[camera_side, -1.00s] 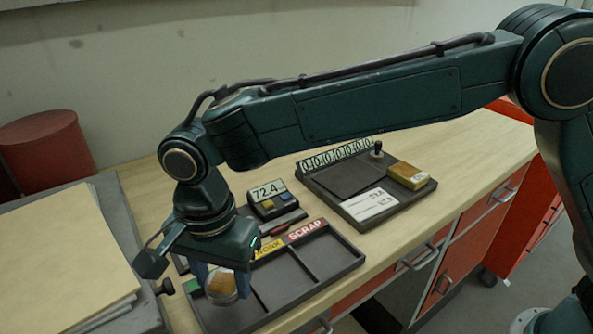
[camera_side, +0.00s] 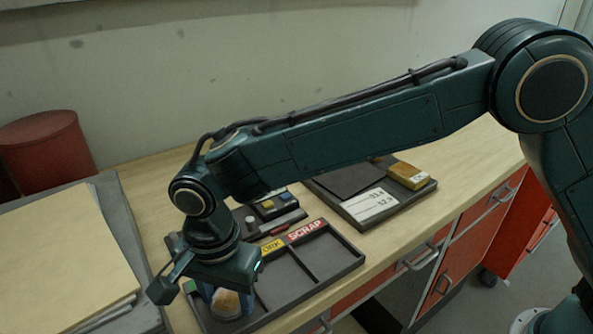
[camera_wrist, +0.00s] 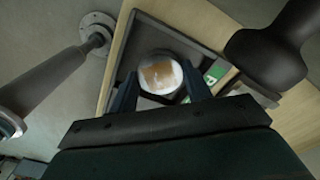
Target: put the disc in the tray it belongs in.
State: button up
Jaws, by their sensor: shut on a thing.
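The disc (camera_side: 227,303) is round and metallic with a brown patch on its face. My gripper (camera_side: 224,293) is shut on it, pointing down, with a finger on either side. The wrist view also shows the disc (camera_wrist: 160,74) between both fingers. The dark sorting tray (camera_side: 338,267) has compartments with a green label (camera_side: 190,286), a yellow label (camera_side: 272,248) and a red SCRAP label (camera_side: 306,230). The disc is low at the leftmost, green-labelled compartment. I cannot tell whether it touches the floor. My wrist hides part of the tray.
A gauge box (camera_side: 275,205) with buttons stands behind the tray, its display hidden by my arm. A dark plate with a number card (camera_side: 369,206) and a yellow block (camera_side: 406,176) is further right. A red cylinder (camera_side: 44,155) stands back left. The SCRAP compartment is empty.

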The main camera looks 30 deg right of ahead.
aim_at(228, 300)
jog(key=o, duration=1.2)
jog(key=shift+f, duration=0.15)
notch_tip(228, 300, up, 12)
jog(key=shift+r, duration=0.15)
dwell(0.3)
